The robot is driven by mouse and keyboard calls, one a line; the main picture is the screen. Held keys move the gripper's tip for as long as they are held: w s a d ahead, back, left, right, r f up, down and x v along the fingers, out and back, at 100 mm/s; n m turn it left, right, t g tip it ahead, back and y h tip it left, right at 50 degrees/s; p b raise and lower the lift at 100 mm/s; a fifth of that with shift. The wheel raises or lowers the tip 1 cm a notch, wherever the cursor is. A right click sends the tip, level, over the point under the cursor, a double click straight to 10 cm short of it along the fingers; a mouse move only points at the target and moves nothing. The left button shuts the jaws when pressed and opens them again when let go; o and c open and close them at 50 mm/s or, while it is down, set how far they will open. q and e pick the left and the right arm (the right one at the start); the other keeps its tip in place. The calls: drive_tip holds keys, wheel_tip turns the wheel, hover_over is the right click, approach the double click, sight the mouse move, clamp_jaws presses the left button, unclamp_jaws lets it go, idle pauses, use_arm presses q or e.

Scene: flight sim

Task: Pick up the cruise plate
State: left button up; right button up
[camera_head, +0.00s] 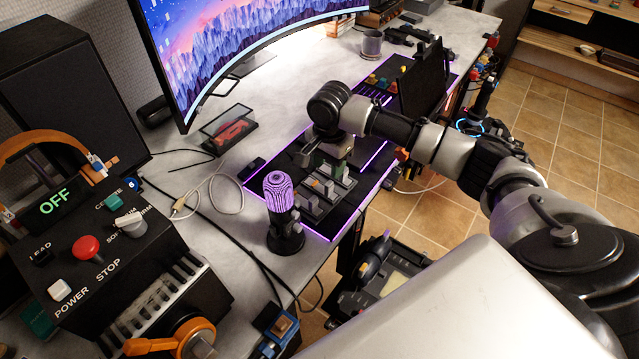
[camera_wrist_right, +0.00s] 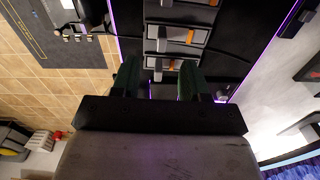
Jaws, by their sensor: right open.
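My right gripper (camera_head: 328,152) hangs over a black panel (camera_head: 345,215) with purple glowing edges on the desk. In the wrist view my right gripper (camera_wrist_right: 160,82) is open, its two dark green fingers apart. Several grey plates (camera_head: 314,208) stand in a rack on the panel. In the wrist view, grey plates with orange marks (camera_wrist_right: 176,36) lie just beyond the fingertips, and one (camera_wrist_right: 170,64) shows close to the gap between them. No label is readable, so I cannot tell which is the cruise plate. Contact is not clear. My left gripper is not in view.
A purple-topped joystick (camera_head: 281,200) stands near the rack. A control box (camera_head: 110,235) with a red button and an OFF display is at the left. A curved monitor (camera_head: 235,40) and a small glass case (camera_head: 228,128) are behind. The tiled floor (camera_head: 560,120) is open at the right.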

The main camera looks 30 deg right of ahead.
sight(329, 183)
wheel_tip(329, 183, down, 3)
drive_tip(key=shift+s+r, duration=0.1)
drive_tip(key=shift+r, duration=0.1)
drive_tip(key=shift+f, duration=0.4)
drive_tip(key=shift+w+d+f, duration=0.15)
drive_tip(key=shift+f, duration=0.75)
drive_tip(key=shift+w+d+f, duration=0.1)
drive_tip(key=shift+w+f, duration=0.05)
drive_tip(key=shift+f, duration=0.7)
drive_tip(key=shift+w+d+f, duration=0.15)
drive_tip(key=shift+f, duration=0.75)
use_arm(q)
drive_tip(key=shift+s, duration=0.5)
use_arm(e)
clamp_jaws()
